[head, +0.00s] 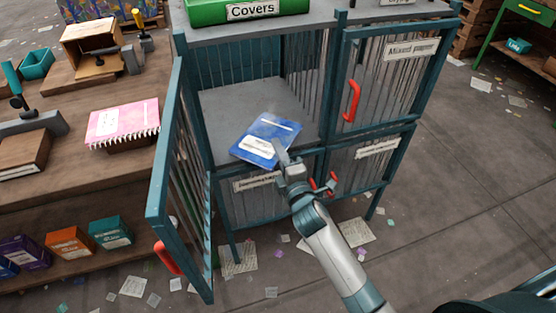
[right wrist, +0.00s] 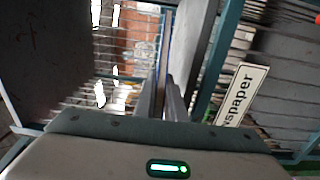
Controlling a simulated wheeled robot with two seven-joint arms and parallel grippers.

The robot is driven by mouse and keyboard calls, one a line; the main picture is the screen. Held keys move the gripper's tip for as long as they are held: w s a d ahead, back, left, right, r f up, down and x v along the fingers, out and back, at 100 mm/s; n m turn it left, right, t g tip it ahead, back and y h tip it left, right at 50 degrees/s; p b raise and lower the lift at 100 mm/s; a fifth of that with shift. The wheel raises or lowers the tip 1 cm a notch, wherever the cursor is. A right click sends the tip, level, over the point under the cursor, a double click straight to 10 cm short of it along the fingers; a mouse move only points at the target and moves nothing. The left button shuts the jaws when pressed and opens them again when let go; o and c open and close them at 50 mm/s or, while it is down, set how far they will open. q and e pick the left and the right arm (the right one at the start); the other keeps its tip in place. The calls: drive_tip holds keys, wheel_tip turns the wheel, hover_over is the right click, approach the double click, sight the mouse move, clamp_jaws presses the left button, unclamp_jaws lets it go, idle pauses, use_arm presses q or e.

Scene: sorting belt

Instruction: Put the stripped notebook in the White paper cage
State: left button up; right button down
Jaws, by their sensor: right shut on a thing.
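A blue notebook (head: 266,139) with white label patches and no visible spiral is at the mouth of the open upper-left cage (head: 245,100). My right gripper (head: 283,155) is shut on its near edge. The notebook overlaps the front of the cage floor in the head view; I cannot tell whether it touches it. In the right wrist view the fingers (right wrist: 163,100) are close together, with the notebook only thinly seen. No label naming the open cage as White paper is readable. My left gripper is not in view.
The open barred door (head: 182,185) stands left of the cage. Mixed paper cage (head: 395,75) at right is shut. A green Covers tray (head: 245,10) sits on top. A pink spiral-bound notebook (head: 122,122) lies on the workbench (head: 85,185). Paper scraps litter the floor.

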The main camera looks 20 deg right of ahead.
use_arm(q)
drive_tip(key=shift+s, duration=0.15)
use_arm(e)
drive_tip(key=shift+f, duration=0.2)
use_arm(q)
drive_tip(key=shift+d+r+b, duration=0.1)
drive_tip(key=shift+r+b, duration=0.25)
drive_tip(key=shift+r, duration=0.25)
use_arm(e)
wheel_tip(320, 180, down, 4)
drive_tip(key=shift+r, duration=0.1)
drive_tip(key=c, duration=1.9)
unclamp_jaws()
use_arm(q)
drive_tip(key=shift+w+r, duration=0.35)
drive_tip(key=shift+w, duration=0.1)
use_arm(e)
drive_tip(key=shift+o, duration=0.4)
